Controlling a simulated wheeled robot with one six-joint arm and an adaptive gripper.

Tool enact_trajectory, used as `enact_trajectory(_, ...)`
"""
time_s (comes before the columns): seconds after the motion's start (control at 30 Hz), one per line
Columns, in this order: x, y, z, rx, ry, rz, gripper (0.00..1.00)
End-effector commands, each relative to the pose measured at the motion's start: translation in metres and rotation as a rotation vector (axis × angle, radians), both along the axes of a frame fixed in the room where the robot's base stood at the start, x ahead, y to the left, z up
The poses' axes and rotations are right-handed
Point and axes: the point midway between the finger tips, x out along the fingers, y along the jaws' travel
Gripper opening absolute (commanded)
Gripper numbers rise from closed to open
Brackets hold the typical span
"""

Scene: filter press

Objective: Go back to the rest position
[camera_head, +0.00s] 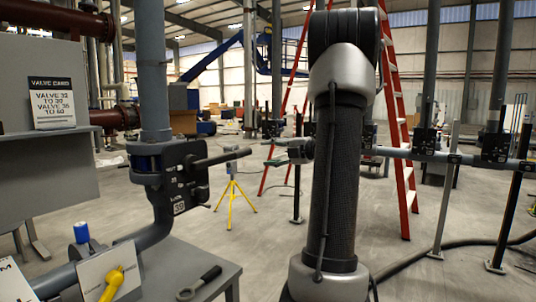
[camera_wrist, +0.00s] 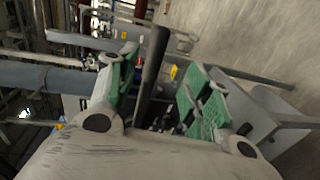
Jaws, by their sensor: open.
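My gripper (camera_wrist: 163,72) is open in the wrist view, with green pads on its two spread fingers. A dark bar (camera_wrist: 151,75) shows in the gap between the fingers. I cannot tell how far beyond the fingers it lies or whether they touch it. In the head view my arm stands upright right of the middle, and I cannot make out the gripper there.
A valve card (camera_head: 52,103) reads "VALVE 32 TO 30, VALVE 36 TO 60". A wrench (camera_head: 199,284) lies on the grey table (camera_head: 190,258) at lower left. A red ladder (camera_head: 396,110), a yellow tripod (camera_head: 231,190) and a pipe with more valves (camera_head: 425,143) stand behind. Open floor lies between.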

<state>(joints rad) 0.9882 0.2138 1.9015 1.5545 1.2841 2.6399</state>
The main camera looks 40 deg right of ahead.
Motion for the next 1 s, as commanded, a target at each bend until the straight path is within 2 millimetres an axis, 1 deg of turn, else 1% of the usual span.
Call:
enact_trajectory(0.4, 0.000, 0.000, 0.000, -0.010, -0.004, 0.002, 0.50)
enact_trajectory(0.47, 0.000, 0.000, 0.000, -0.046, -0.016, 0.008, 0.50)
enact_trajectory(0.53, 0.001, -0.001, -0.001, -0.137, -0.046, 0.019, 0.50)
enact_trajectory(0.57, 0.000, -0.001, -0.002, -0.199, -0.061, 0.030, 0.50)
enact_trajectory(0.63, -0.006, -0.001, -0.014, -0.392, -0.081, 0.080, 0.50)
enact_trajectory(0.67, -0.011, 0.000, -0.024, -0.487, -0.084, 0.113, 0.50)
enact_trajectory(0.7, -0.020, 0.003, -0.040, -0.622, -0.085, 0.173, 0.50)
enact_trajectory(0.77, -0.038, 0.009, -0.066, -0.827, -0.089, 0.286, 0.50)
enact_trajectory(0.8, -0.053, 0.015, -0.079, -0.967, -0.100, 0.376, 0.50)
enact_trajectory(0.87, -0.076, 0.028, -0.096, -1.178, -0.134, 0.535, 0.50)
enact_trajectory(0.9, -0.091, 0.040, -0.104, -1.316, -0.173, 0.660, 0.50)
enact_trajectory(0.97, -0.114, 0.059, -0.115, -1.519, -0.257, 0.874, 0.50)
enact_trajectory(1.0, -0.130, 0.072, -0.120, -1.649, -0.331, 1.029, 0.50)
